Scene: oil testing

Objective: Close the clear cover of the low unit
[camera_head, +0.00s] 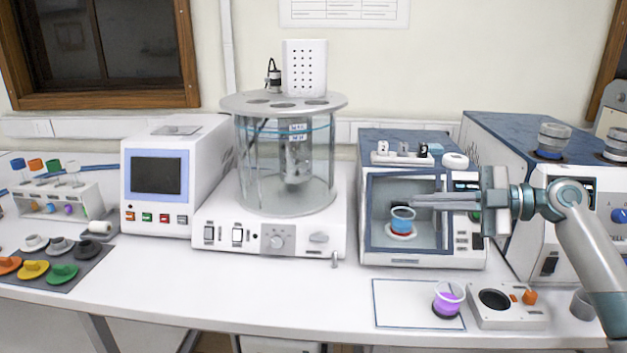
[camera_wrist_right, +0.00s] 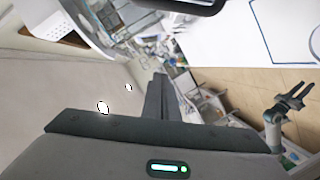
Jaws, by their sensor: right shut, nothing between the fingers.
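The low unit (camera_head: 425,262) is a white and blue box with a dark-framed front and a grey chamber. A small cup (camera_head: 402,213) with a blue rim and red contents stands inside. The clear cover (camera_head: 368,215) shows as a dark frame at the front. Whether it is fully closed is hard to tell. My right gripper (camera_head: 418,201) is shut and empty, pointing left across the front opening beside the cup. Its dark fingers (camera_wrist_right: 157,100) also show in the right wrist view. My left gripper (camera_wrist_right: 298,97) appears there at lower right, its fingers apart and empty.
A glass bath (camera_head: 285,170) stands to the left of the low unit and a larger blue-topped unit (camera_head: 505,140) to its right. A cup of purple liquid (camera_head: 447,299) sits in front. The front left-centre table is clear.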

